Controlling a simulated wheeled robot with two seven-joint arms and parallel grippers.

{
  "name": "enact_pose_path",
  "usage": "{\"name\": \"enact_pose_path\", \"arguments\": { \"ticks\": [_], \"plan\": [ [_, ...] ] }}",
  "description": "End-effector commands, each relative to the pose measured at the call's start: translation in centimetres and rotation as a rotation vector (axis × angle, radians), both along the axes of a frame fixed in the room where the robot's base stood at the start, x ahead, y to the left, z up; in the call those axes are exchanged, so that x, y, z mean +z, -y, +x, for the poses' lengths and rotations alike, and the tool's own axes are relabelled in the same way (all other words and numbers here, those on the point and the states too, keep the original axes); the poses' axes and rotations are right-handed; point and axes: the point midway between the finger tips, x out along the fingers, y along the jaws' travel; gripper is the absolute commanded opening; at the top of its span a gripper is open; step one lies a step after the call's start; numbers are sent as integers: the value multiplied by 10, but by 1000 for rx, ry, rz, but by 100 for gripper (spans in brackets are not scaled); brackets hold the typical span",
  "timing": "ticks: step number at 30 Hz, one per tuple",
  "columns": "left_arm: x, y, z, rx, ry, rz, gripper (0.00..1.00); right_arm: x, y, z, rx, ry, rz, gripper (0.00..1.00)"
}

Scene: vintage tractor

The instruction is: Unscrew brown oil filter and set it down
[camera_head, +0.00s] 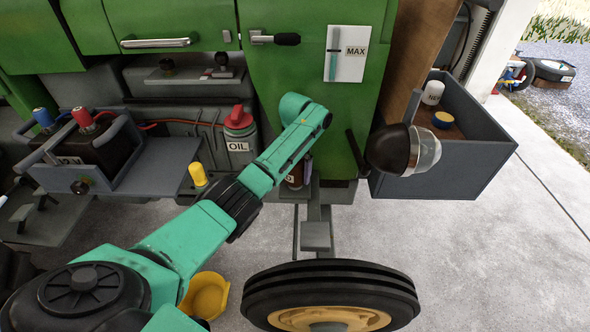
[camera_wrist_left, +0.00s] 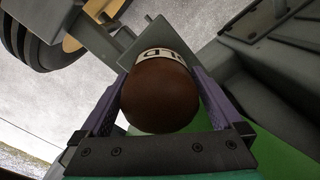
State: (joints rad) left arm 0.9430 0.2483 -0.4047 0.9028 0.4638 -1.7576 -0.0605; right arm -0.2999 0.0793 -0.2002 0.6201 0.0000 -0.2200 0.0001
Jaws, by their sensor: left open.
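The brown oil filter (camera_wrist_left: 160,95) fills the middle of the left wrist view, its rounded end facing the camera and a white lettered band near its far end. My left gripper (camera_wrist_left: 158,108) is open, with one purple-grey finger on each side of the filter. I cannot tell whether the fingers touch it. In the head view my green left arm reaches from lower left to the tractor and bends down; a small part of the brown filter (camera_head: 293,181) shows below it, mostly hidden. My right gripper is in neither view.
A red-capped oil bottle (camera_head: 239,130) stands left of the arm. A grey box (camera_head: 445,165) holds a white bottle and a yellow-topped item at right. A headlamp (camera_head: 392,150) juts out before it. A yellow bowl (camera_head: 206,294) and a wheel (camera_head: 332,295) are below.

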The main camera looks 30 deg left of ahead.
Motion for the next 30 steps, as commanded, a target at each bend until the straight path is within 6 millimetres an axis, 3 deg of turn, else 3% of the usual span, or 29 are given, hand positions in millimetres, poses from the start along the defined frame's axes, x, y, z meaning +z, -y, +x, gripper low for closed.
{"name": "enact_pose_path", "arguments": {
  "ticks": [5,9,14,24,27,30],
  "plan": [
    [0,0,0,-19,0,0,100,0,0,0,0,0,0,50],
    [0,0,0,-17,0,0,58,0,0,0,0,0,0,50],
    [0,1,0,19,0,-1,58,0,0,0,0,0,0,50],
    [0,3,0,863,-3,-3,58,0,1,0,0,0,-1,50],
    [1,2,0,1013,-2,0,58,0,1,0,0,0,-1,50],
    [1,1,0,1039,-1,1,58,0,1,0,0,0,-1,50]
  ]
}}
